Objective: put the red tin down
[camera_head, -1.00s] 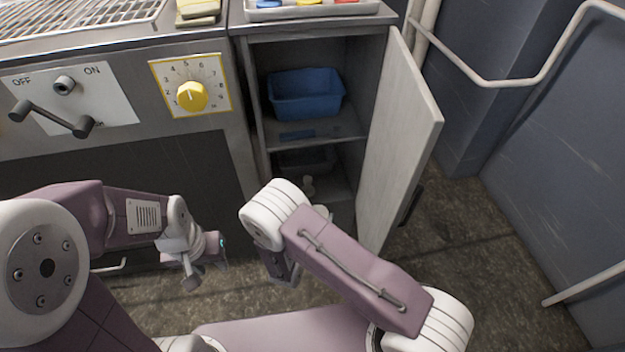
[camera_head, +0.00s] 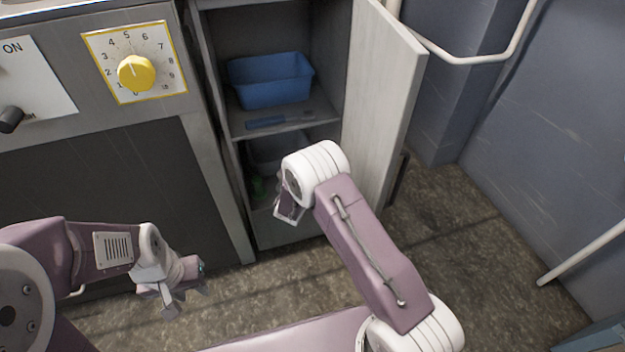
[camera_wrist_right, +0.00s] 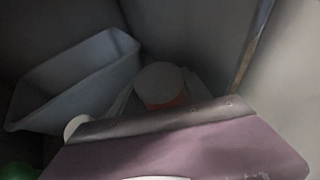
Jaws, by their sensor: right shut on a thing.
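The red tin (camera_wrist_right: 161,90) shows in the right wrist view as a pale round lid over an orange-red side. My right gripper (camera_wrist_right: 158,96) is shut on it, with a pale finger on each side. Its lower part is hidden behind my purple wrist. In the head view my right gripper (camera_head: 288,208) is at the opening of the cupboard's lower compartment, and my wrist hides the tin. I cannot tell whether the tin touches the compartment floor. My left gripper (camera_head: 183,298) is open and empty, low in front of the dark oven front.
The lower compartment holds a grey bin (camera_head: 264,150), also left in the wrist view (camera_wrist_right: 70,82), and a green thing (camera_head: 257,187). A blue bin (camera_head: 270,82) and a flat blue thing (camera_head: 266,122) are on the shelf above. The open door (camera_head: 385,110) stands right of my arm.

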